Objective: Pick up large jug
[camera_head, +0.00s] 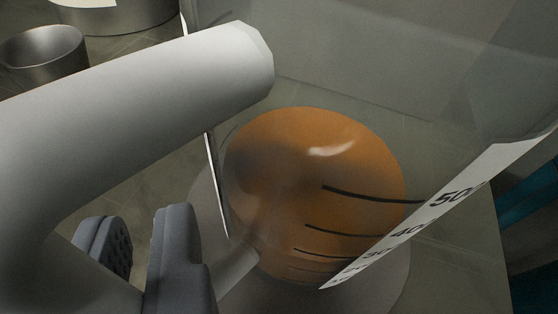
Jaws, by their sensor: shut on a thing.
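The large jug (340,75) fills most of the head camera view. It has clear walls, a thick pale grey handle (150,85) on the left, and a white scale strip (450,200) with dark numbers on the right. My gripper (142,232) is at the lower left, its two dark grey ribbed fingers on either side of the handle's lower part. It is shut on the handle. A rounded orange shape (310,180) shows through the clear wall, and I cannot tell whether it is inside the jug or behind it. The jug's lower edge is partly out of frame.
A metal cup (45,55) stands at the upper left, next to a larger metal container (130,17) cut off by the top edge. A dark area with a teal item (535,200) lies at the right edge. Bare greenish-grey surface (165,175) shows between the handle and jug wall.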

